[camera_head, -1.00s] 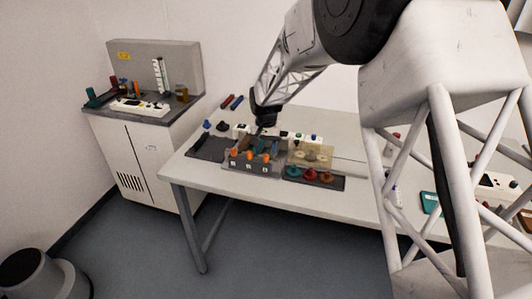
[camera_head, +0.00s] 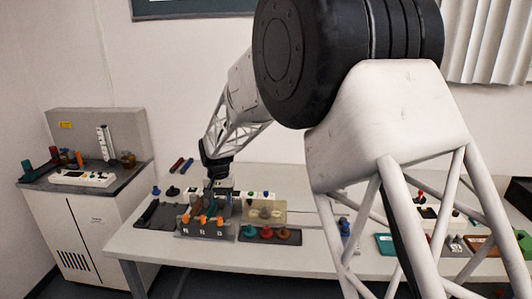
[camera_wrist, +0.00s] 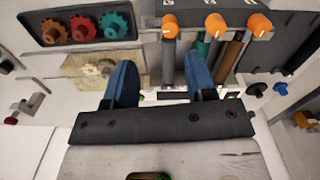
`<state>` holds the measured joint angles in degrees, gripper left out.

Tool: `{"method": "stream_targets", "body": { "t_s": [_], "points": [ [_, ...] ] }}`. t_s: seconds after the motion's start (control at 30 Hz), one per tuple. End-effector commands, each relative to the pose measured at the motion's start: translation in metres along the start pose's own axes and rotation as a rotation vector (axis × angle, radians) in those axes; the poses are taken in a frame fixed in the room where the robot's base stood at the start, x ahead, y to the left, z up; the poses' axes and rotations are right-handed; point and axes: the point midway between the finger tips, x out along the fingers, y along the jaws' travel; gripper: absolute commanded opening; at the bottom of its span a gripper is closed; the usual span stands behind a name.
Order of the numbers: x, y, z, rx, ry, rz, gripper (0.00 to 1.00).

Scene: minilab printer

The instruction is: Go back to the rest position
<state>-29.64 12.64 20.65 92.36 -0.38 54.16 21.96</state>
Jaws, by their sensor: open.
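My gripper (camera_head: 218,187) hangs over the back of the work table (camera_head: 160,250), just above and behind a grey rack (camera_head: 207,232). In the wrist view its two blue fingers (camera_wrist: 160,78) are spread apart with nothing between them. The rack holds three orange-knobbed pieces (camera_head: 201,220). In the wrist view, grey, green and brown rods (camera_wrist: 205,55) run from these knobs toward the fingers. The fingers appear clear of the rods, though the exact gap is hard to tell.
A dark tray (camera_head: 243,237) with teal, red and orange gears and a translucent box (camera_head: 264,211) sit right of the rack. A dark mat (camera_head: 160,216) lies left. A cabinet (camera_head: 100,225) stands at far left. The air above the table's left part is free.

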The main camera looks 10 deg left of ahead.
Motion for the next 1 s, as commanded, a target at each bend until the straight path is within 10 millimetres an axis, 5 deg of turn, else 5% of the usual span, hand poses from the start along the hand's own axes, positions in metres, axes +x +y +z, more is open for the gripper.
{"method": "stream_targets", "body": {
  "t_s": [0.37,1.0],
  "points": [
    [-0.059,0.08,0.044,0.024,0.033,-0.01,0.51],
    [-0.137,0.218,0.173,0.071,0.098,-0.016,0.51]
  ]
}}
